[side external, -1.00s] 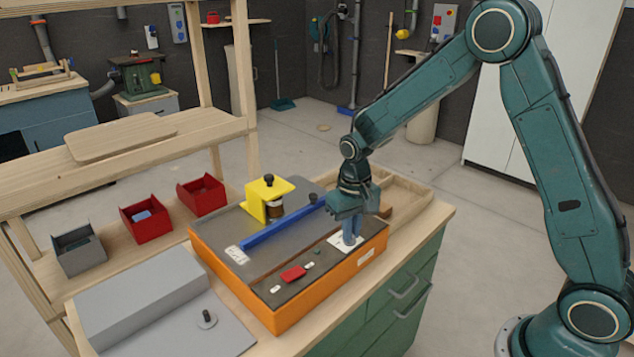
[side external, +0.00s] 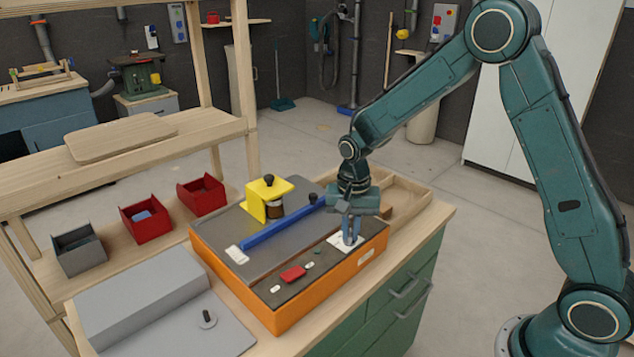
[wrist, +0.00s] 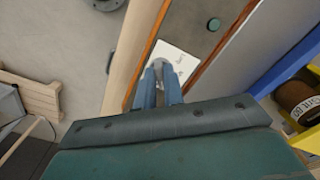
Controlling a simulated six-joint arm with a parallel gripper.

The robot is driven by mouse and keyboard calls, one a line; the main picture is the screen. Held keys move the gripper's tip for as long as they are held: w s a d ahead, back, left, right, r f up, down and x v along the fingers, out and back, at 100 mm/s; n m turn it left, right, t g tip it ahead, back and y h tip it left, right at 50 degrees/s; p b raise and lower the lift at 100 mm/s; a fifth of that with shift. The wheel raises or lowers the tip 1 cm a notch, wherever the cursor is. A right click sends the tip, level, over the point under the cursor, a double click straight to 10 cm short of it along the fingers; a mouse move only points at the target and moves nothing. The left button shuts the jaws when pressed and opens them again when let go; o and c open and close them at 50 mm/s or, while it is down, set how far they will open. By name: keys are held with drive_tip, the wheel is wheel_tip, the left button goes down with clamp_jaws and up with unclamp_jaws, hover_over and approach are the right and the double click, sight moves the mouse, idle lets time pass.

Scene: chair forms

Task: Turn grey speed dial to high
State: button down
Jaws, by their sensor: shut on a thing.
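The grey speed dial (wrist: 158,66) sits on a white label plate (wrist: 181,62) at the end of the machine's dark control strip. In the wrist view my gripper (wrist: 158,75) is shut on the dial, with one blue finger on each side of it. In the side view my gripper (side external: 351,236) points straight down onto the white plate (side external: 336,241), and its fingers hide the dial. The dial's pointer and the label's markings are too small to read.
The orange-sided machine (side external: 312,303) carries a blue fence (side external: 284,222), a yellow block (side external: 267,199) and a red switch (side external: 292,273). A green button (wrist: 214,24) lies along the strip. A wooden tray (side external: 412,184) stands behind my gripper.

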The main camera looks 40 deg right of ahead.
sight(351, 234)
drive_tip(key=c, duration=1.5)
unclamp_jaws()
drive_tip(key=shift+r, duration=0.15)
wheel_tip(351, 234, up, 14)
drive_tip(key=shift+f, duration=0.2)
